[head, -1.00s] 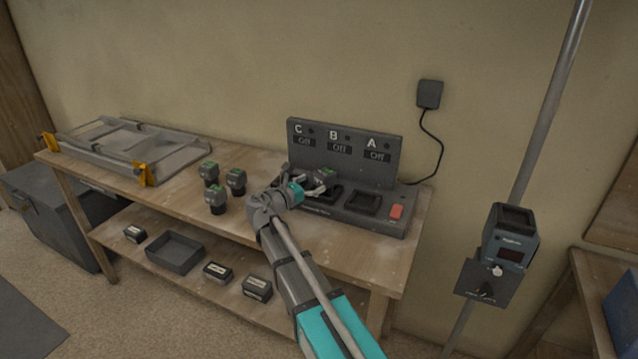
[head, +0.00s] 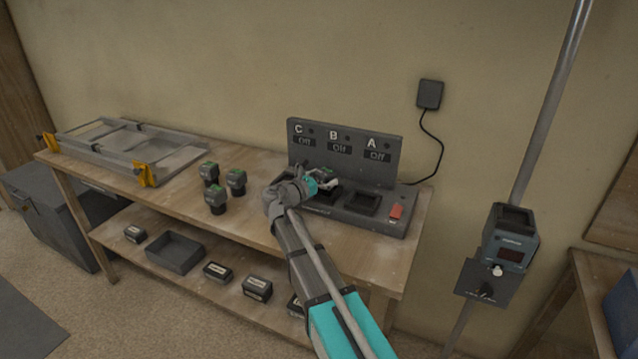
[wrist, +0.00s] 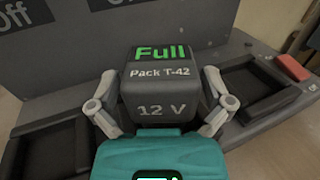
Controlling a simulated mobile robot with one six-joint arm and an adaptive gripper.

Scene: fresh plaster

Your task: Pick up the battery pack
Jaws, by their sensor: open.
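The battery pack (wrist: 163,85) is a dark grey block whose top reads "Full", "Pack T-42" and "12 V" in the wrist view. It stands in the middle bay of the charger (head: 345,152), under the label B. My gripper (wrist: 162,98) is open, with one finger to the left and one to the right of the pack. I cannot tell whether they touch it. In the head view my gripper (head: 327,181) covers most of this pack. The pack's lower part is hidden in both views.
Empty bays (wrist: 255,85) flank the pack, with a red switch (wrist: 286,67) at right. Several similar packs (head: 236,182) stand on the bench to the left, beside a metal frame (head: 180,160). The shelf below holds a tray (head: 175,252) and several labelled blocks (head: 257,288).

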